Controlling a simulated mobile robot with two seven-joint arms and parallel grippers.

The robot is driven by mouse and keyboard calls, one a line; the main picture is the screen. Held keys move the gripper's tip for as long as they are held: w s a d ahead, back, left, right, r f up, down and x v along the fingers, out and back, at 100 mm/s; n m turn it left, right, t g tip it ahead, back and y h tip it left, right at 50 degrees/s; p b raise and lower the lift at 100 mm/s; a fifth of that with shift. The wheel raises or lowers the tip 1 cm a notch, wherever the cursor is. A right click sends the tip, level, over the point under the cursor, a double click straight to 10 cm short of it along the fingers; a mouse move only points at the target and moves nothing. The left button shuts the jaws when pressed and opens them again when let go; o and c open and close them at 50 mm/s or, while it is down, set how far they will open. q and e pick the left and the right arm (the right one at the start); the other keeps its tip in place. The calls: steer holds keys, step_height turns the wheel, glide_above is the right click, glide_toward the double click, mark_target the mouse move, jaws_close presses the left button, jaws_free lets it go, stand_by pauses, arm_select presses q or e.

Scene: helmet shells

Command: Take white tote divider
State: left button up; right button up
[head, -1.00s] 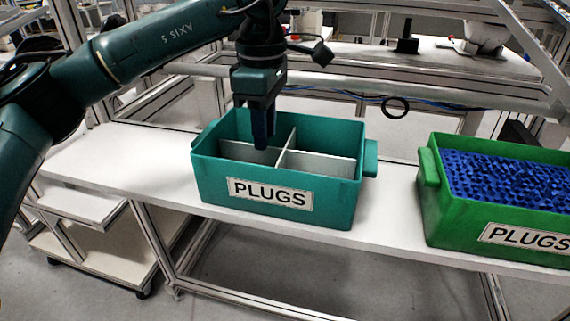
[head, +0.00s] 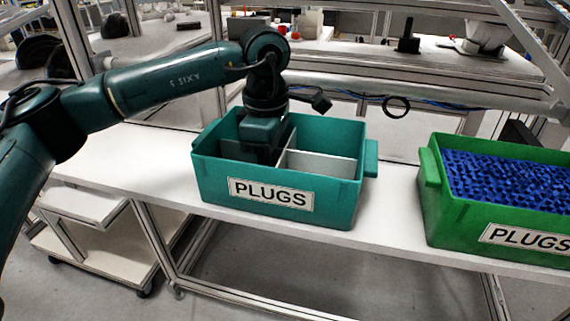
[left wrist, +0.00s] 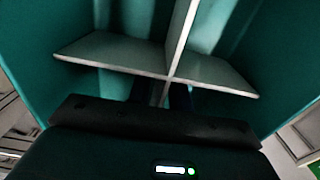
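The white tote divider (head: 322,164) stands as a cross of thin panels inside the teal tote (head: 347,195) labelled PLUGS. In the left wrist view the divider (left wrist: 110,53) shows its crossing panels close ahead of the gripper. My left gripper (head: 262,158) is lowered into the left part of the tote, beside the divider's middle. Its fingertips are hidden by the tote wall in the head view. In the left wrist view its fingers are dark, near the panel crossing, and mostly hidden below a panel. Whether they grip the divider is unclear. My right gripper is not in view.
A green tote (head: 432,209) filled with blue plugs stands to the right on the same white shelf (head: 398,220). A black ring with a cable (head: 396,107) hangs behind the teal tote. Metal frame posts and rails stand behind. A gap of clear shelf separates the totes.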

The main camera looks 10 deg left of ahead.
arm_select(q)
jaws_close()
steer(key=shift+r, duration=0.1)
